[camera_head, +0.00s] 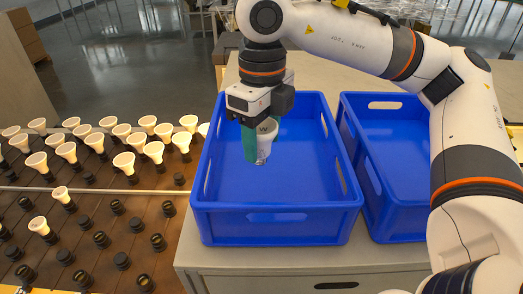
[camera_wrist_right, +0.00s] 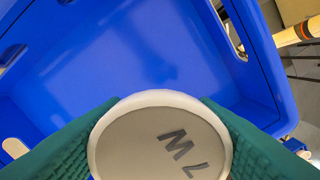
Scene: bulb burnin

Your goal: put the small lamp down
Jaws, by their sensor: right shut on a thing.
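My right gripper (camera_head: 257,146) is shut on the small lamp (camera_head: 268,132), a white bulb with a round flat face. The lamp is above the inside of the near blue crate (camera_head: 275,226), apart from its floor. In the right wrist view the lamp's face (camera_wrist_right: 160,145) shows with dark lettering, between green finger pads. The blue crate (camera_wrist_right: 130,50) fills the view behind it and looks empty. My left gripper is not in view.
A second blue crate (camera_head: 408,226) stands close at the right and looks empty where visible. At the left, a brown board (camera_head: 85,220) holds many white lamps (camera_head: 124,161) and dark sockets (camera_head: 102,239). Both crates stand on a grey-topped cabinet (camera_head: 300,257).

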